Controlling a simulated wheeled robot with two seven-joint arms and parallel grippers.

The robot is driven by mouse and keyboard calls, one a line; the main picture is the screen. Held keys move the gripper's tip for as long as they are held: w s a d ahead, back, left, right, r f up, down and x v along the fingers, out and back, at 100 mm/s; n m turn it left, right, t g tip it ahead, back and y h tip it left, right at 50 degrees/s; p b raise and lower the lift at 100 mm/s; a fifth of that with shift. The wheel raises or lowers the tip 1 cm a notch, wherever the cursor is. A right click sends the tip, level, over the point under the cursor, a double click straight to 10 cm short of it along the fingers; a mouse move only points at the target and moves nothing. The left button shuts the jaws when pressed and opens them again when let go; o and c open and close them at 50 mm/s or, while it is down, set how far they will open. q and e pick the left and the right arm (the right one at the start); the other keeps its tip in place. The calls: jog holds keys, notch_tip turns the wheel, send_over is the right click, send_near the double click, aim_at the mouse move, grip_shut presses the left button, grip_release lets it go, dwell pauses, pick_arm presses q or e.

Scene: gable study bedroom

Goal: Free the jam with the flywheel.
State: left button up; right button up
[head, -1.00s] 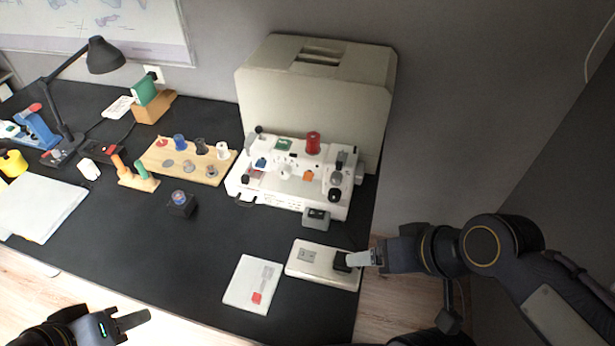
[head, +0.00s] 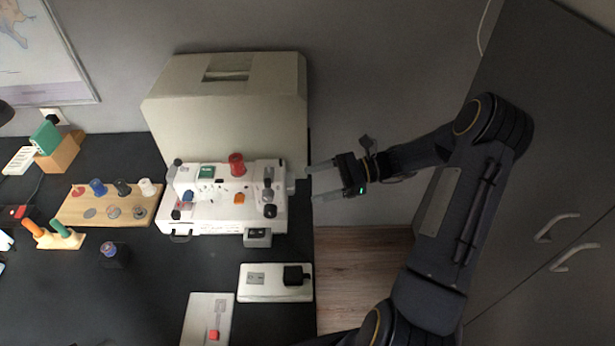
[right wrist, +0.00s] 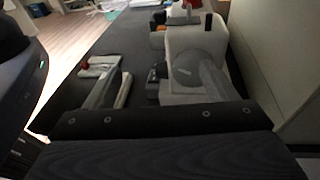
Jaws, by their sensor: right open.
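The white machine (head: 228,212) stands on the dark desk in front of a beige cover. Its grey flywheel (head: 291,184) sits on the machine's right side. In the right wrist view the flywheel (right wrist: 192,69) is a round grey disc, partly overlapped by the right-hand finger. My right gripper (head: 312,183) is open and empty, its fingers pointing left just to the right of the flywheel. In the right wrist view the wheel lies between the two fingers (right wrist: 160,78), nearer the right-hand one. I cannot tell whether a finger touches it. My left gripper is out of view.
The beige cover (head: 225,105) stands close behind the machine. A wooden spool board (head: 105,205) is left. Grey cabinet doors (head: 550,200) stand at the right.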

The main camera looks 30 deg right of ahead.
aim_at(291, 184)
jog(key=w+d+f+m+t+y, duration=0.1)
jog(key=w+d+f+m+t, duration=0.1)
jog(key=d+f+m+t, duration=0.15)
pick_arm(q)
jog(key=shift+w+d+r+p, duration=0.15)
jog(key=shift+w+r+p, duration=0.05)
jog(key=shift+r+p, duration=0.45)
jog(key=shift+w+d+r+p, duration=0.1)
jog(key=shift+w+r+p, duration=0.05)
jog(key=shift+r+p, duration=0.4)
pick_arm(e)
jog(key=x, duration=0.7)
jog(key=shift+f+m, duration=0.45)
jog(key=shift+f, duration=0.05)
jog(key=shift+w, duration=0.1)
jog(key=c, duration=1)
